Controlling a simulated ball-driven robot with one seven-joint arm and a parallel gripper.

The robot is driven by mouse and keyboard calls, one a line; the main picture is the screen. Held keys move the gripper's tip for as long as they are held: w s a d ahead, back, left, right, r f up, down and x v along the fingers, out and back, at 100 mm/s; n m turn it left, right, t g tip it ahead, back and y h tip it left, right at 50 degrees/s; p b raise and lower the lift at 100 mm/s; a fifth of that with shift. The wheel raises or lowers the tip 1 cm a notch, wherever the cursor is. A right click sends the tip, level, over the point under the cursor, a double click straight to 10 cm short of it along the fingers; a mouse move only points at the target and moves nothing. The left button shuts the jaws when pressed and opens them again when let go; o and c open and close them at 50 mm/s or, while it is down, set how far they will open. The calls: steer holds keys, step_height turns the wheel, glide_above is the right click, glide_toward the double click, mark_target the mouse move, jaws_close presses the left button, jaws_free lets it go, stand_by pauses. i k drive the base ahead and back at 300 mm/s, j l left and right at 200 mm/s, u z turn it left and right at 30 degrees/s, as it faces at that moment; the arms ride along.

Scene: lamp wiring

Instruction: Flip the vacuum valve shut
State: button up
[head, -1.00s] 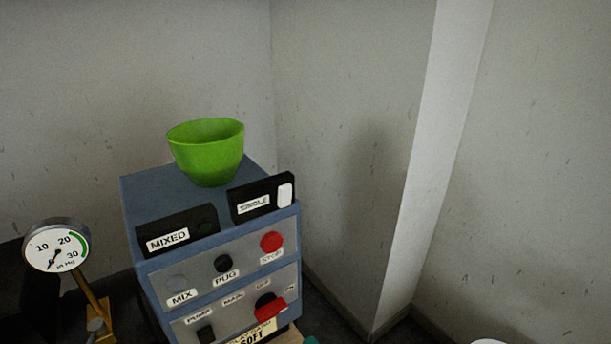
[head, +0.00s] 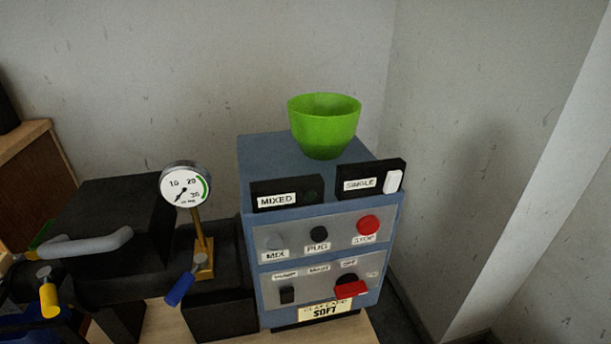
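A lever with a blue handle (head: 180,288) and a silver pivot stands beside the brass post (head: 204,240) of the vacuum gauge (head: 185,186). Its handle slants down to the left. The gauge is round and white with a green band, and its needle points to the lower left. A second lever with a yellow handle (head: 48,297) hangs down at the far left. No label shows on either lever, so I cannot tell for certain which is the vacuum valve. My gripper is not in view.
A blue control box (head: 249,230) with MIX, PUG and STOP buttons and a red switch handle (head: 350,289) stands right of the gauge. A green bowl (head: 324,128) sits on top. Left are a black machine body (head: 110,210) and a grey curved handle (head: 90,246).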

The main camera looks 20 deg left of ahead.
mark_target(174, 297)
steer(key=u, duration=1.65)
steer(key=i+j, duration=0.3)
steer(key=i, duration=0.1)
